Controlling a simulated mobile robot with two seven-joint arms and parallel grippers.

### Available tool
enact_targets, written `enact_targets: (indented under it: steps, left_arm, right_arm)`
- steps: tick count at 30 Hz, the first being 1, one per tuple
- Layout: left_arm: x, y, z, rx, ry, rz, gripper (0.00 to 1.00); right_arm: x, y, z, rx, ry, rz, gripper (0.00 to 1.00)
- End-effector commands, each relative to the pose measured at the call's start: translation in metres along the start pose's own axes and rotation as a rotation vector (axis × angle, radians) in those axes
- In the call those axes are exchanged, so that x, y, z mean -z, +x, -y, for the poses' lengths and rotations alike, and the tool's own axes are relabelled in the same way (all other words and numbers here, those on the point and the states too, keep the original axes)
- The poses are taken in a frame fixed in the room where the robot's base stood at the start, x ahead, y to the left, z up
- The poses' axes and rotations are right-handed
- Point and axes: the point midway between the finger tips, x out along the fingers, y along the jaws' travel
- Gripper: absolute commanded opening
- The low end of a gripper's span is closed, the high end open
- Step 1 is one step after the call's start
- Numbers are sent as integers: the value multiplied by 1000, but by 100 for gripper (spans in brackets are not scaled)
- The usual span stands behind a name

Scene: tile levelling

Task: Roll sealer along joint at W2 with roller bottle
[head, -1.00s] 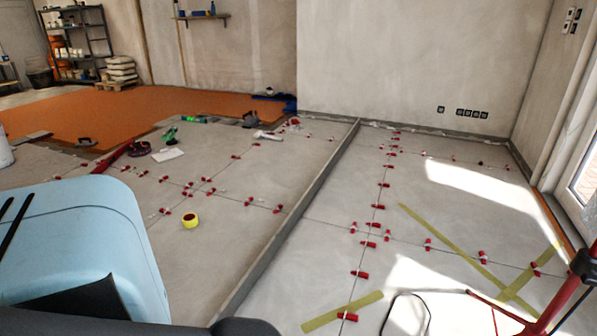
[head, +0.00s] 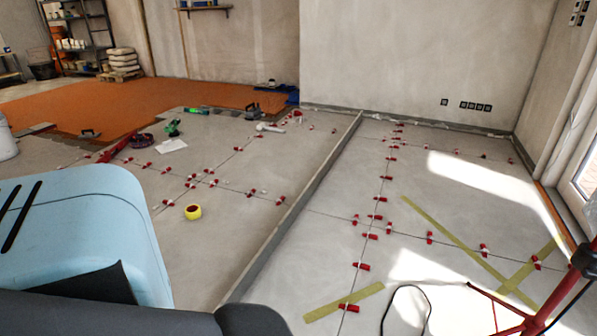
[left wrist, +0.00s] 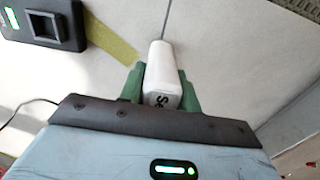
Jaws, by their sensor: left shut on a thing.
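In the left wrist view, my left gripper (left wrist: 161,84) has its green fingers shut on the sides of a white bottle (left wrist: 162,62) with dark lettering, partly hidden. The bottle points away from the gripper over grey tile. A dark joint line (left wrist: 168,14) runs on from its far tip. I cannot tell whether the tip touches the floor. In the head view, tile joints (head: 381,190) with red levelling clips cross the floor on the right. No W2 mark is readable. My left gripper and the bottle are out of the head view, and my right gripper is in neither view.
A black device (left wrist: 45,22) with green lights stands left of the bottle, beside a yellow tape strip (left wrist: 112,46). A raised edge (head: 300,205) divides the floor. A red stand (head: 540,318) is at right.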

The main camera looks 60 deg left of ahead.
Motion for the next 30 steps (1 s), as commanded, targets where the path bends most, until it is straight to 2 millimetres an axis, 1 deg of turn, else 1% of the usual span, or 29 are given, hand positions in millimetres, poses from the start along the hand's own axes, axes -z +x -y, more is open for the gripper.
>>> enact_targets:
  steps: [1, 9, 15, 25, 30]
  left_arm:
    - [-4, 0, 1, 2, 0, 4, 11]
    - [-12, -1, 1, 1, 0, 2, 11]
    - [-18, -2, 2, 1, 0, 2, 11]
    - [-20, -2, 1, 0, 0, 1, 11]
    - [-25, -1, 1, 0, 0, 1, 11]
  right_arm:
    - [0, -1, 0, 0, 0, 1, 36]
    - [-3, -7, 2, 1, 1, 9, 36]
    - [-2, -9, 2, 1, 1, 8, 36]
    - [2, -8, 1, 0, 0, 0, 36]
    - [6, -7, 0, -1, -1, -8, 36]
